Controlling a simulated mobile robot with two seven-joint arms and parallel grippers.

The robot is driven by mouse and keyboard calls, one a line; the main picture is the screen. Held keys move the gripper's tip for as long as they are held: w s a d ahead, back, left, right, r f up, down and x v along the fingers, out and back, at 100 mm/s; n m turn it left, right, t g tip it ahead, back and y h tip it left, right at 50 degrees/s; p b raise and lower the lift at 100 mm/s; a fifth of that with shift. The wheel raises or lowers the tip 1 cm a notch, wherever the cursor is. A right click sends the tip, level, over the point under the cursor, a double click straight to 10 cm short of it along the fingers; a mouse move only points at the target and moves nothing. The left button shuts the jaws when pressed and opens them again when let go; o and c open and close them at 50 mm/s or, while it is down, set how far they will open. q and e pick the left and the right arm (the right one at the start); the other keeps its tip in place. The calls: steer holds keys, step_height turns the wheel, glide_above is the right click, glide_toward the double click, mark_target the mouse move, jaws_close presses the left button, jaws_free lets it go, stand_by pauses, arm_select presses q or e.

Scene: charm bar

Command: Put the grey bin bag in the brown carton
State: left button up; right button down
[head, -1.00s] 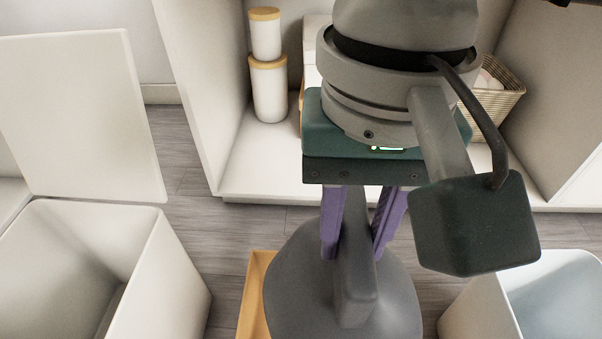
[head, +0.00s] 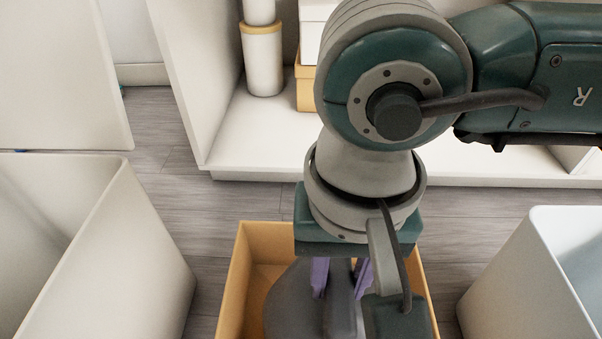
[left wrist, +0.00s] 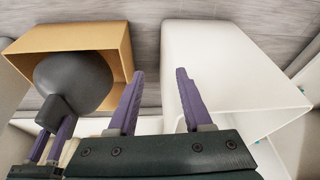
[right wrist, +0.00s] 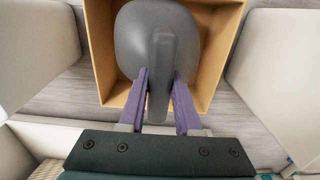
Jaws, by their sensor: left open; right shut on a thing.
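The grey bin bag (head: 290,300) is a dark rounded bag with a raised neck. My right gripper (head: 340,278) is shut on that neck, with a purple finger on each side. The bag is inside the opening of the brown carton (head: 238,275), within its walls; I cannot tell whether it touches the floor. The right wrist view shows the bag (right wrist: 140,45) over the carton (right wrist: 101,55). In the left wrist view the bag (left wrist: 75,80) is at the carton (left wrist: 70,37), and my left gripper (left wrist: 155,95) is open and empty.
A white bin (head: 110,260) stands left of the carton and another white bin (head: 530,270) stands right of it. Behind is a white shelf unit (head: 270,150) with white canisters (head: 263,60). Grey floor shows between the carton and the bins.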

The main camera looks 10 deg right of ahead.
steer(key=shift+f+b, duration=1.4)
steer(key=shift+f, duration=0.7)
steer(key=shift+f, duration=0.15)
steer(key=c, duration=0.6)
jaws_free()
step_height(320, 180, up, 12)
steer(key=p, duration=0.8)
steer(key=shift+p, duration=0.35)
